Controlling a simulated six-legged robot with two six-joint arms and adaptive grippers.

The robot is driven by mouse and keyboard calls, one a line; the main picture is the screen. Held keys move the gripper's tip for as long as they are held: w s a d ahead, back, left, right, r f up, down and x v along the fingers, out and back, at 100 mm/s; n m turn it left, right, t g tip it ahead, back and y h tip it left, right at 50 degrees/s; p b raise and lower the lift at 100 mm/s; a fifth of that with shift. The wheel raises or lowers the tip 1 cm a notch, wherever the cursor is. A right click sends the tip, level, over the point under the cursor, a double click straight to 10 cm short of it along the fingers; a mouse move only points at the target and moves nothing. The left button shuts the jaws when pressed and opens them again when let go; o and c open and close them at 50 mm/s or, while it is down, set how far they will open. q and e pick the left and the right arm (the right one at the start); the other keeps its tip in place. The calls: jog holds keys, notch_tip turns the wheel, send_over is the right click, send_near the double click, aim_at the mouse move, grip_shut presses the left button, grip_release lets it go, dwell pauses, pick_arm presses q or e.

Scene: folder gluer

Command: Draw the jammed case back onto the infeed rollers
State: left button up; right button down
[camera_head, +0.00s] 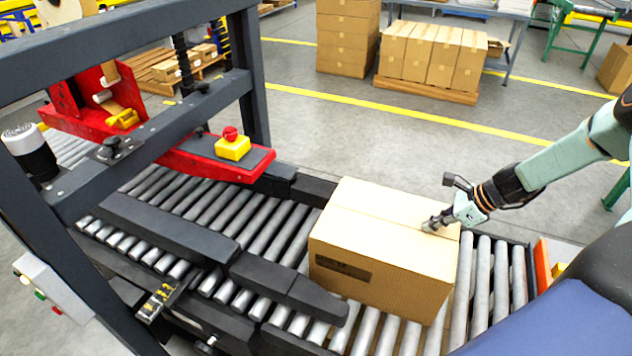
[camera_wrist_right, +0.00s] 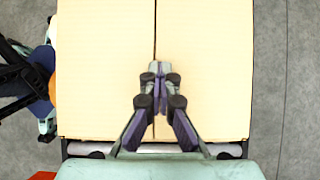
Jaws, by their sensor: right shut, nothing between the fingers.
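The case (camera_head: 384,252) is a closed tan cardboard box with a dark label on its front side. It sits upright on the grey infeed rollers (camera_head: 490,285), at the right end of the conveyor in the head view. My right gripper (camera_head: 430,226) is at the top of the case, near its right edge. In the right wrist view the case top (camera_wrist_right: 105,70) fills the middle, with its seam running up from the shut, empty fingers (camera_wrist_right: 155,68). I cannot tell if the fingertips touch the cardboard. My left gripper is not in view.
A dark machine frame (camera_head: 255,80) with a red tape head (camera_head: 85,115) stands left of the case. A red arm carries a yellow box with a red button (camera_head: 232,145). Dark side rails (camera_head: 285,285) flank the rollers. Bare rollers lie on both sides of the case.

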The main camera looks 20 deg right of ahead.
pick_arm(q)
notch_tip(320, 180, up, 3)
jog(key=p, duration=0.2)
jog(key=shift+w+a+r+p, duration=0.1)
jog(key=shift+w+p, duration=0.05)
jog(key=shift+p, duration=0.15)
pick_arm(e)
jog(key=s+d, duration=1)
jog(key=s, duration=0.2)
jog(key=shift+s+d+f, duration=0.15)
jog(key=shift+s+d, duration=0.05)
jog(key=shift+d, duration=0.1)
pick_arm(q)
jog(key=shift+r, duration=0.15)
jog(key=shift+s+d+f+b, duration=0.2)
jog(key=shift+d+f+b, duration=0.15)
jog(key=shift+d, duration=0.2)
pick_arm(e)
jog(key=s+d+r, duration=0.1)
jog(key=s+d, duration=0.7)
jog(key=s, duration=0.1)
jog(key=shift+d+r, duration=0.15)
jog(key=shift+r, duration=0.05)
jog(key=shift+d, duration=0.1)
